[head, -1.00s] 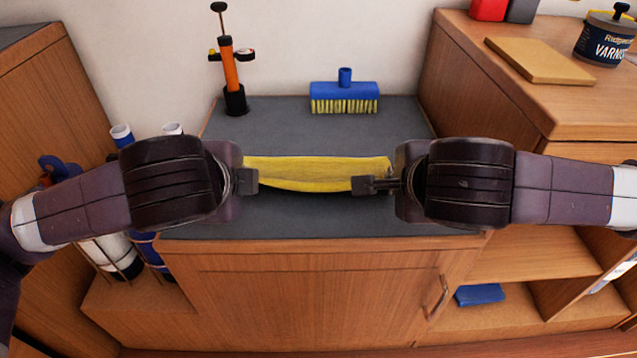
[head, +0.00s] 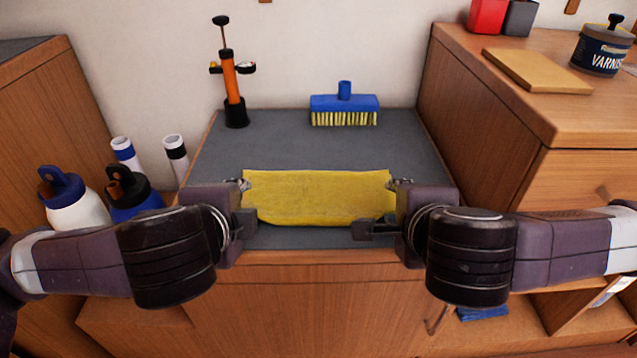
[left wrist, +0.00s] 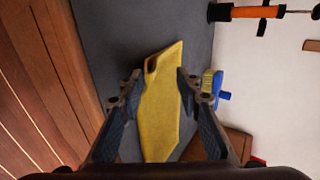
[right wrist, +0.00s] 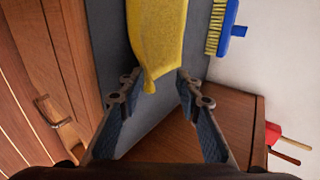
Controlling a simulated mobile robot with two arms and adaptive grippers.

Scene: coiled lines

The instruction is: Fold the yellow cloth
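The yellow cloth (head: 318,197) lies on the grey worktop near its front edge, as a wide, short strip. Its left end shows in the left wrist view (left wrist: 162,105), where a fold or curled edge is visible. Its right end shows in the right wrist view (right wrist: 157,40), with a pinched corner hanging toward the fingers. My left gripper (head: 245,203) is open at the cloth's left end, fingers on either side of it. My right gripper (head: 386,207) is open at the right end, and the corner lies between its fingers. Whether the fingers touch the cloth is unclear.
A blue brush (head: 344,105) and an orange pump (head: 232,85) stand at the back of the worktop (head: 280,140). A wooden cabinet (head: 500,110) rises on the right, with a varnish tin (head: 602,52). Bottles (head: 70,200) stand at the left.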

